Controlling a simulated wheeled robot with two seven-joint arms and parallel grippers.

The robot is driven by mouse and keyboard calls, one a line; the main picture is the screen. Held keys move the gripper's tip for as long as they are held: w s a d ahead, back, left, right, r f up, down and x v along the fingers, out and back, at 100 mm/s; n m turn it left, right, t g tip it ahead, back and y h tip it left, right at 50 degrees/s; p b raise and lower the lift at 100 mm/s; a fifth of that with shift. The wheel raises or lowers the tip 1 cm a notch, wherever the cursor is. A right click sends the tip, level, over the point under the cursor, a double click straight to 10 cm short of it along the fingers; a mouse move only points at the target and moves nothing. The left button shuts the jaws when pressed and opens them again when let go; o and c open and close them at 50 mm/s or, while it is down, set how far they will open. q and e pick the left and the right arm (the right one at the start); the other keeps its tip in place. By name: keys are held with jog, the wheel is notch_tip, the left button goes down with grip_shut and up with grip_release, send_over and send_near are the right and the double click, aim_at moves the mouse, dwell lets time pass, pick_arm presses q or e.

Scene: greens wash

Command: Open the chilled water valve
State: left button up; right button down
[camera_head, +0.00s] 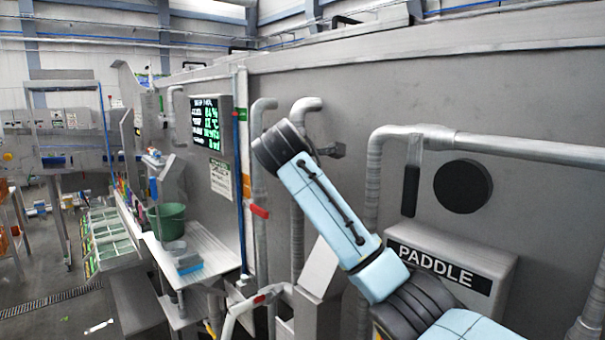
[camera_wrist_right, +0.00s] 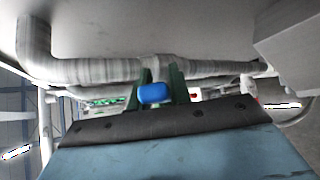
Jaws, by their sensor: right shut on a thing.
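A blue valve handle (camera_wrist_right: 153,93) shows in the right wrist view, in front of a grey horizontal pipe (camera_wrist_right: 95,71). My right gripper (camera_wrist_right: 162,78) has its two dark green fingers on either side of the handle and is shut on it. In the head view my light-blue right arm reaches up and left across the pipes, and the blue handle and the fingertips cannot be made out there. My left gripper is in neither view.
A red handle (camera_head: 259,211) sits on a pipe left of my arm. A black handle (camera_head: 411,190) hangs from the right pipe, above the PADDLE box (camera_head: 440,268). A green bucket (camera_head: 167,221) and a blue tub (camera_head: 189,269) stand on the side shelf.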

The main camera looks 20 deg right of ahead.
jog(key=shift+w+r, duration=0.1)
dwell(0.5)
jog(key=c, duration=1.3)
grip_release()
jog(key=shift+a, duration=0.1)
jog(key=shift+b+v, duration=1.75)
jog(key=shift+v, duration=4.9)
jog(key=shift+r, duration=0.1)
